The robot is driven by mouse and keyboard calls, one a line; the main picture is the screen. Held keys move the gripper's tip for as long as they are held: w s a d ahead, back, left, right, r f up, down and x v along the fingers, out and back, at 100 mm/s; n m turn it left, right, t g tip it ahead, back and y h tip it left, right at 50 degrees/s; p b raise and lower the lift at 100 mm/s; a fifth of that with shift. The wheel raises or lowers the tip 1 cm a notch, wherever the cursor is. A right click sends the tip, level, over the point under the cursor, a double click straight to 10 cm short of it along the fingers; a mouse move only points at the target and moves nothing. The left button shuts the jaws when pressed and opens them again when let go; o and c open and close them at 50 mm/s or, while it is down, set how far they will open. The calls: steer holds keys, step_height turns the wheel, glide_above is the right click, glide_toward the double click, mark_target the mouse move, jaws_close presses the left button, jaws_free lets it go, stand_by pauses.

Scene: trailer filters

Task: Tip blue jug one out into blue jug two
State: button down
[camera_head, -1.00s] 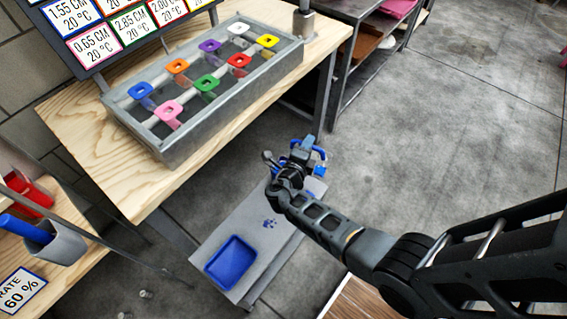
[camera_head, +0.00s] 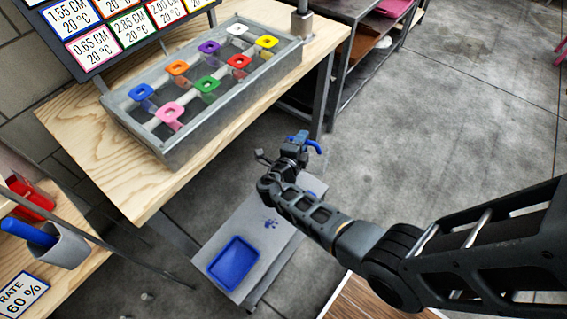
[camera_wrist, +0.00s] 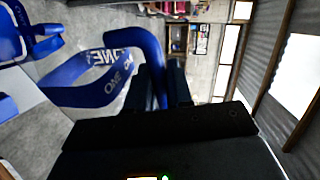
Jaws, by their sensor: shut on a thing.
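My gripper (camera_head: 297,150) is above the low grey bench in the head view. It is shut on the handle of blue jug one (camera_wrist: 85,82), which carries the word ONE in the wrist view. In the head view only a blue bit of the held jug (camera_head: 314,146) shows past my gripper. Another blue vessel (camera_wrist: 52,46) stands at the left of the wrist view, apart from the held jug. It looks like blue jug two, but its label is not readable. In the head view my arm hides it. The held jug's tilt and contents cannot be told.
A wooden table (camera_head: 75,135) with a metal box (camera_head: 180,150) of coloured-handled items stands behind. Grey floor (camera_head: 400,150) is clear to the right.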

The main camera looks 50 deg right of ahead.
steer(key=shift+w, duration=0.1)
steer(key=shift+w+a+r+n, duration=0.1)
steer(key=shift+w+n, duration=0.2)
steer(key=shift+w+a+r+n, duration=0.15)
steer(key=shift+w+n, duration=0.25)
steer(key=shift+w, duration=0.15)
